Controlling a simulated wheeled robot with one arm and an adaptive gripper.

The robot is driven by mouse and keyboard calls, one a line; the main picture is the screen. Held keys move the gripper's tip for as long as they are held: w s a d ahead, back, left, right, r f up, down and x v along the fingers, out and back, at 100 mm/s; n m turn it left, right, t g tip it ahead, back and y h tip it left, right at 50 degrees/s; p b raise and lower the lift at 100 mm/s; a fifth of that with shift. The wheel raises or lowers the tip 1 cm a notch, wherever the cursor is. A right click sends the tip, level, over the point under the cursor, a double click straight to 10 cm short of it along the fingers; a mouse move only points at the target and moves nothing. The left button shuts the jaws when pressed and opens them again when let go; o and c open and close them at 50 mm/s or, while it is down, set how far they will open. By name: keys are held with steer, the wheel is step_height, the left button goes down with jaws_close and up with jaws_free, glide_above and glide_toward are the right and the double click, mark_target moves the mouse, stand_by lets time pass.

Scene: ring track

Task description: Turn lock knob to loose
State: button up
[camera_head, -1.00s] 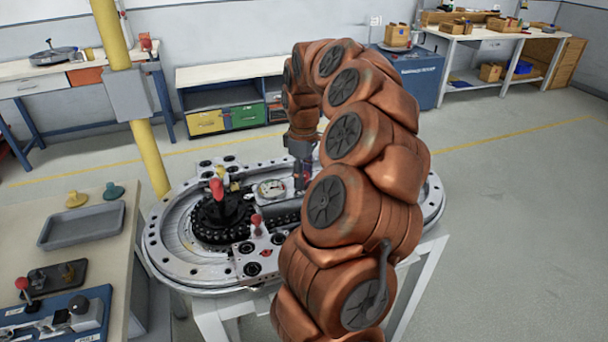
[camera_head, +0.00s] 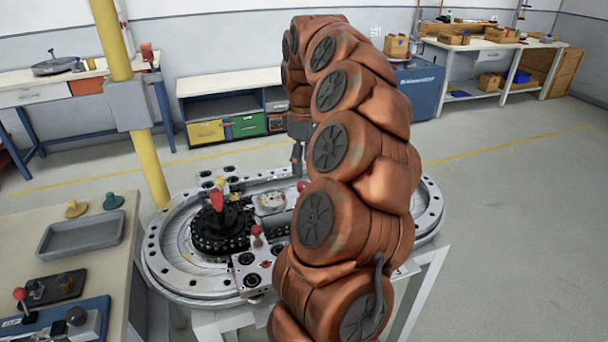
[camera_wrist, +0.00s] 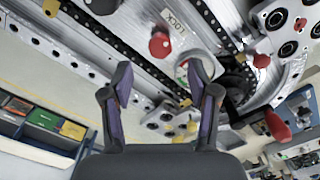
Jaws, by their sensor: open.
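The lock knob (camera_wrist: 159,45) is red and round. It sits on a metal plate beside the printed LOCK label (camera_wrist: 171,20) in the wrist view. A small red spot (camera_head: 302,186) beside my arm in the head view looks like the same knob. My gripper (camera_wrist: 160,82) is open and empty, its two fingers spread apart. The knob appears beyond the fingertips, above the gap between them, and not touched. In the head view my gripper (camera_head: 297,153) hangs over the far side of the ring track (camera_head: 165,268), partly hidden by my arm.
A round gauge (camera_head: 271,201) sits mid-track. A red-handled lever (camera_head: 217,200) stands on a black hub to its left. Another red knob (camera_head: 257,231) stands nearer. A yellow post (camera_head: 150,165) rises behind the track on the left. Open floor (camera_head: 500,220) lies to the right.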

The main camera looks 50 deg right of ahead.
mark_target(303, 184)
steer(key=shift+r, duration=2.2)
steer(key=shift+a, duration=0.15)
